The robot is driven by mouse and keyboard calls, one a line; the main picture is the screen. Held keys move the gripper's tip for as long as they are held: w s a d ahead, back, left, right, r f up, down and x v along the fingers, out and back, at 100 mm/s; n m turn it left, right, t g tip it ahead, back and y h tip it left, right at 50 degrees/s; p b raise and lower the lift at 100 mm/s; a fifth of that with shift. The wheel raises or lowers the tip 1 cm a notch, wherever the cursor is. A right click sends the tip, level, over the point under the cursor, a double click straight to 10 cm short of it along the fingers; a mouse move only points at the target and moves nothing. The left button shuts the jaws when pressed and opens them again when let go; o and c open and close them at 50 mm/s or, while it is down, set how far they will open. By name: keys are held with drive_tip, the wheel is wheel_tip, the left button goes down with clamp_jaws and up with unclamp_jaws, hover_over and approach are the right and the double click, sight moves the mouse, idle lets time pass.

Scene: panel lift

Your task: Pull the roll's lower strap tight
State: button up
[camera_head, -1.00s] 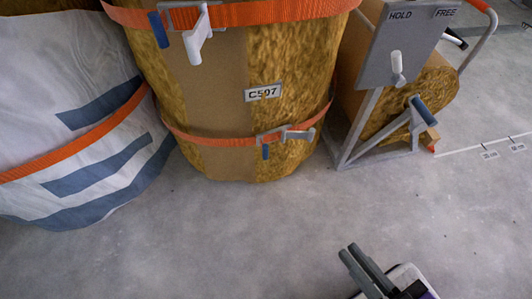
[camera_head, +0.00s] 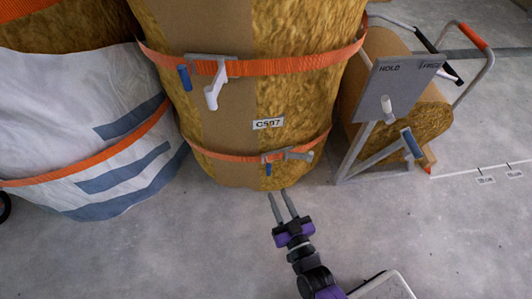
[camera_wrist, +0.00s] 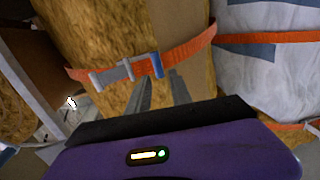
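The roll (camera_head: 225,110) is a brown-gold fibrous bale with a paper band and the label C597 (camera_head: 268,123). Its orange lower strap (camera_head: 225,155) runs around it near the floor; it also shows in the wrist view (camera_wrist: 193,48). A grey buckle (camera_head: 298,154) sits on this strap, also in the wrist view (camera_wrist: 108,76). A blue tab (camera_head: 268,168) hangs by the buckle and shows in the wrist view (camera_wrist: 157,65). My gripper (camera_head: 278,192) is open and empty, its fingers pointing at the roll just below the tab. Contact cannot be told.
An upper orange strap (camera_head: 290,65) has a white lever (camera_head: 214,88) and a blue tab. A white-wrapped roll (camera_head: 85,110) stands to the left. A grey stand with a HOLD/FREE plate (camera_head: 390,85) holds another roll to the right. The floor in front is clear.

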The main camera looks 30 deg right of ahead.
sight(270, 171)
drive_tip(key=w, duration=0.4)
drive_tip(key=w+d+p, duration=0.1)
drive_tip(key=w, duration=0.1)
drive_tip(key=shift+d+r, duration=0.1)
drive_tip(key=shift+r, duration=0.25)
drive_tip(key=w+b, duration=0.2)
drive_tip(key=w, duration=0.5)
drive_tip(key=shift+w+d, duration=0.2)
drive_tip(key=shift+d, duration=0.2)
clamp_jaws()
idle(0.5)
